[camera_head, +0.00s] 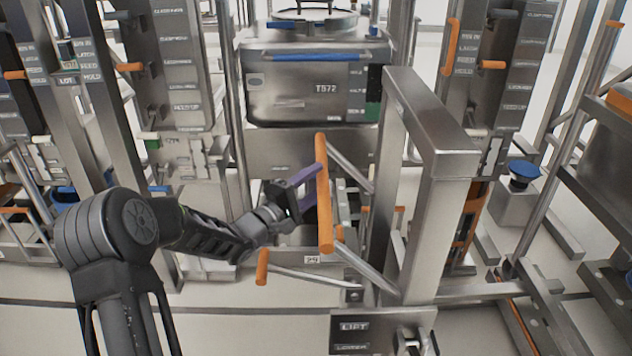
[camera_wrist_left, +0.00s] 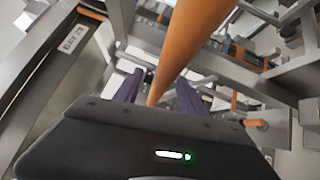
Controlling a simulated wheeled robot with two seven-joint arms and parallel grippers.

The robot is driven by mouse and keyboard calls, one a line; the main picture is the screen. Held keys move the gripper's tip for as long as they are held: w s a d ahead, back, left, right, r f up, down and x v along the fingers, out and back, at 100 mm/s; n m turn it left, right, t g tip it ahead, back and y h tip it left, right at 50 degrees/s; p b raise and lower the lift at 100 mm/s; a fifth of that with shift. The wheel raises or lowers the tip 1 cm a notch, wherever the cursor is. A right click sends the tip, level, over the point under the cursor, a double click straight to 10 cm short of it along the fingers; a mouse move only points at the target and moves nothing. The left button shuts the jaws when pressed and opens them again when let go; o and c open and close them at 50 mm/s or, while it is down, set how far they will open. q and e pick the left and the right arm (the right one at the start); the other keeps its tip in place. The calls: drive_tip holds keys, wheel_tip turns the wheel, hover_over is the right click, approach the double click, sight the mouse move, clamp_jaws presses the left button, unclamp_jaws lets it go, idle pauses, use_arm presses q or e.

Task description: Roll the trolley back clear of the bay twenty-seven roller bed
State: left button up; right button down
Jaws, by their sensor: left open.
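An upright orange bar handle (camera_head: 324,195) stands in front of the steel bin (camera_head: 312,90), marked about "T572". My left gripper (camera_head: 308,185), with purple fingers, is at the left side of this handle. In the left wrist view the orange handle (camera_wrist_left: 185,45) passes between the two open fingers (camera_wrist_left: 158,92); I cannot tell whether they touch it. A steel trolley or lift frame (camera_head: 435,150) stands right of the handle. A small plate (camera_head: 312,259) near the handle's foot reads "29". The lower part behind the handle is partly hidden. My right gripper is out of view.
A smaller orange lever (camera_head: 262,267) sticks up below my left gripper. Steel posts with orange levers (camera_head: 453,47) crowd both sides. A blue-topped button box (camera_head: 522,175) stands at right. Little floor is free.

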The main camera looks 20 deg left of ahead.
use_arm(q)
drive_tip(key=shift+s, duration=0.1)
drive_tip(key=v, duration=0.7)
drive_tip(key=shift+s+a+b, duration=0.15)
drive_tip(key=shift+s+b, duration=0.2)
drive_tip(key=shift+b, duration=0.05)
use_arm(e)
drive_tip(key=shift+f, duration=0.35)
